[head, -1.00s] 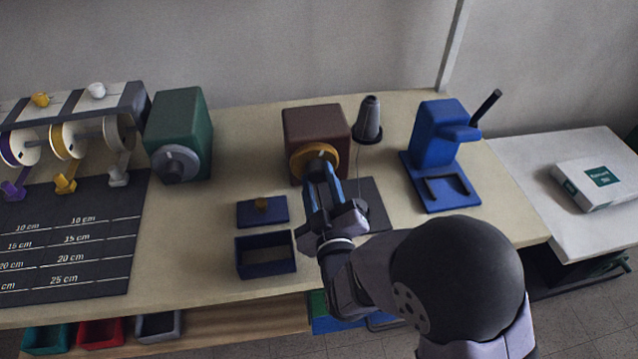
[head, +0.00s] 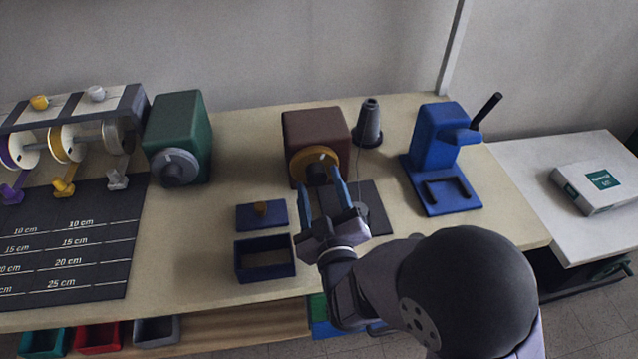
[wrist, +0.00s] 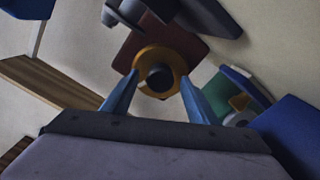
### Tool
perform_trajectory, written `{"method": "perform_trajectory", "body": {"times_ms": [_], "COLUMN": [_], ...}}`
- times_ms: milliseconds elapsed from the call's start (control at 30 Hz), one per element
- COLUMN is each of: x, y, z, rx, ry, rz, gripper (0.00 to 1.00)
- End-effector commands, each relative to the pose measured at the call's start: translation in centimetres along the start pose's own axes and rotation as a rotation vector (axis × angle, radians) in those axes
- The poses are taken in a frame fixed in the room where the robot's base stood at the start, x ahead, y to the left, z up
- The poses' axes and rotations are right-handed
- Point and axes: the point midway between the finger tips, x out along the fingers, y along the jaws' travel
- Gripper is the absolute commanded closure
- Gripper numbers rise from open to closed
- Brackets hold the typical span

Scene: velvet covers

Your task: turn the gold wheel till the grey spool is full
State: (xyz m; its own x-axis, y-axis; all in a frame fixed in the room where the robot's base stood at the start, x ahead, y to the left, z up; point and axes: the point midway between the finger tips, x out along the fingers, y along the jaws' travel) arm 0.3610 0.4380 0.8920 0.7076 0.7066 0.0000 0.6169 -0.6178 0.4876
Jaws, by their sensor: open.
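The gold wheel (head: 314,161) is upright on the front of the brown box (head: 317,127), with a dark hub at its centre. The wheel also shows in the wrist view (wrist: 171,58). My gripper (head: 319,181) is open in front of the wheel, its blue fingers apart and empty. In the wrist view my gripper (wrist: 159,82) has one finger on either side below the hub; whether they touch the wheel is unclear. A dark grey cone-shaped spool (head: 368,124) stands right of the box, with a thin thread running down from it. How full it is cannot be told.
A blue press (head: 438,150) stands to the right, a green box with a grey wheel (head: 178,135) to the left. A blue lid (head: 240,215) and open blue tray (head: 242,262) lie left of my gripper. Bare table lies between the green box and tray.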

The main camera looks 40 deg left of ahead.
Motion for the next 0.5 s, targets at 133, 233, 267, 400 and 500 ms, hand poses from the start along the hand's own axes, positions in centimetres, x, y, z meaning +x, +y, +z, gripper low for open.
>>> {"method": "perform_trajectory", "body": {"times_ms": [133, 233, 267, 400, 500], "x": [-1.8, -3.4, -3.9, -4.7, -5.2], "y": [-0.1, -0.2, -0.1, 0.1, 0.1], "z": [0.0, 0.1, 0.0, -0.3, -0.2], "rx": [0.0, 0.0, 0.0, -0.001, -0.001], "ry": [0.001, 0.0, 0.001, -0.005, -0.006], "rz": [-0.003, -0.004, -0.003, -0.003, -0.003], "gripper": [0.47, 0.47, 0.47, 0.47, 0.47]}}
